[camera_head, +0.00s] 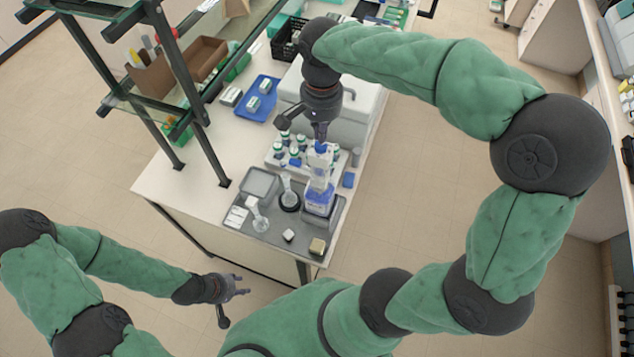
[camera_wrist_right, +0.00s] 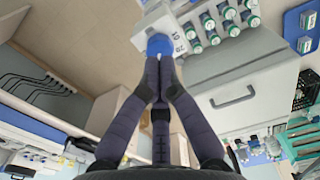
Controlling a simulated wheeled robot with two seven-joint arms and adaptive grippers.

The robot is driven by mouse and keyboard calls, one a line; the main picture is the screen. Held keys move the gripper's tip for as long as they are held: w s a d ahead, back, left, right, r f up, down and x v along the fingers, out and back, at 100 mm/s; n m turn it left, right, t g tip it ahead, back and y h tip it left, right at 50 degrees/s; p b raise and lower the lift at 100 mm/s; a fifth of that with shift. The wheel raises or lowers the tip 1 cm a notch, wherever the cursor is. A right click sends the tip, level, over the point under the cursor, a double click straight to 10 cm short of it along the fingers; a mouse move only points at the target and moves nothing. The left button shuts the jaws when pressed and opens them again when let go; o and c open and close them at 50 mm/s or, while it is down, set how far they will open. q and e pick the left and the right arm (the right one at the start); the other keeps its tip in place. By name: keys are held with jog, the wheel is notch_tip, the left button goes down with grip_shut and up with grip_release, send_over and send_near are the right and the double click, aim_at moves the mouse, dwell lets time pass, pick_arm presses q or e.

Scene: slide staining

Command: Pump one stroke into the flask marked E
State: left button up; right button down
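A dispenser bottle with blue liquid (camera_head: 319,203) stands upright at the right of the grey tray, with a white upper part and a blue top (camera_head: 320,147). My right gripper (camera_head: 320,136) is directly above the top, its fingers pointing down. In the right wrist view its fingers (camera_wrist_right: 160,66) are drawn together, tips at the blue top (camera_wrist_right: 160,45); I cannot tell whether they touch it. One clear flask (camera_head: 288,194) is at a black ring beside the bottle; another (camera_head: 259,220) stands further left. Their marks are unreadable. My left gripper (camera_head: 246,285) is open and empty, off the table's front.
The grey tray (camera_head: 270,239) also holds small blocks and a shallow dish (camera_head: 260,184). A rack of green-capped bottles (camera_head: 279,160) stands behind it. A shelf frame (camera_head: 190,95) rises at the left. The table's left front is clear.

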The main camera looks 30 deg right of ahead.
aim_at(321, 147)
jog(key=shift+f, duration=0.2)
jog(key=shift+f+b, duration=1.85)
jog(key=shift+f, duration=0.7)
jog(key=shift+s+f, duration=0.1)
jog(key=shift+f, duration=0.05)
jog(key=shift+r+p, duration=2.1)
jog(key=shift+r, duration=0.75)
jog(key=shift+r, duration=0.1)
jog(key=shift+r+p, duration=1.95)
jog(key=shift+r, duration=0.55)
jog(key=shift+f, duration=0.1)
